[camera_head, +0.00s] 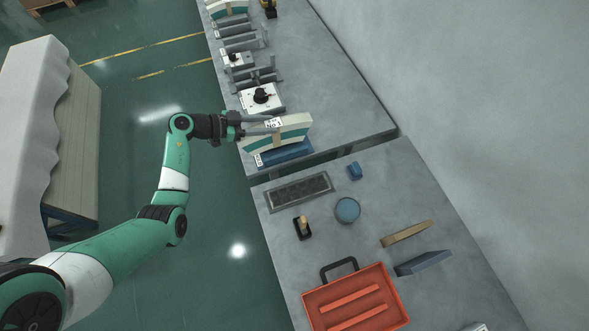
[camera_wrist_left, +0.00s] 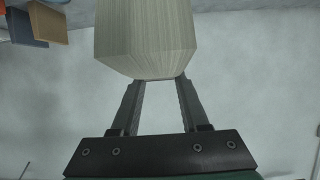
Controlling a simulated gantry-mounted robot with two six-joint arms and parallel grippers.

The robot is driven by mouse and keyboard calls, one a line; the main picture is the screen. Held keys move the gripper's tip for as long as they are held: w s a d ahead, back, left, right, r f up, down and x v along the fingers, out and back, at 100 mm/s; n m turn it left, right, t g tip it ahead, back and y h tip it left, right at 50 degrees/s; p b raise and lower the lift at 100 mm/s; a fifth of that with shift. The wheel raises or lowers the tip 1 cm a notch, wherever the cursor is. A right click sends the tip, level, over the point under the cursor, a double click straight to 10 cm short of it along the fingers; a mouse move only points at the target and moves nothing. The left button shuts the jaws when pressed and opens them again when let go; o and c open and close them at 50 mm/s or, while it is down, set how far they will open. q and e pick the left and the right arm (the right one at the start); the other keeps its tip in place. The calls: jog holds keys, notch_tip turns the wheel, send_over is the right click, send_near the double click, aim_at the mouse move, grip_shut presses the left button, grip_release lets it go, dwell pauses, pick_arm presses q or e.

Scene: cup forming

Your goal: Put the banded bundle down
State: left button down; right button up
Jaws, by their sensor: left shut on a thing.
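The banded bundle (camera_head: 295,129) is a curved cream stack with green edges and a tan band around its middle. It is at the near end of the far table, just over or on a blue piece (camera_head: 287,154) with a white label; I cannot tell whether they touch. My left gripper (camera_head: 268,125) is shut on the bundle from the left. In the left wrist view the bundle's pale layered end (camera_wrist_left: 145,40) sits between the fingertips (camera_wrist_left: 160,88), hiding part of them. My right gripper is out of view.
Behind the bundle stand a white plate with a black knob (camera_head: 262,97), grey fixtures (camera_head: 257,78) and another bundle (camera_head: 228,9). The nearer table holds a dark tray (camera_head: 299,192), a blue round container (camera_head: 347,210) and an orange toolbox (camera_head: 354,300). The far table's right side is clear.

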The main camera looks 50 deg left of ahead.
pick_arm(q)
jog(key=shift+a+f, duration=0.2)
jog(key=shift+f, duration=0.05)
jog(key=shift+s+d+f, duration=0.1)
jog(key=shift+d+f, duration=0.05)
jog(key=shift+d, duration=0.25)
jog(key=s+d+f+b, duration=0.1)
jog(key=d+f+b, duration=0.4)
jog(key=d+f, duration=0.7)
jog(key=shift+s+d+f+b, duration=0.2)
jog(key=shift+d+f+b, duration=0.2)
jog(key=shift+d, duration=0.3)
jog(key=shift+c, duration=2)
grip_release()
jog(key=shift+f, duration=0.15)
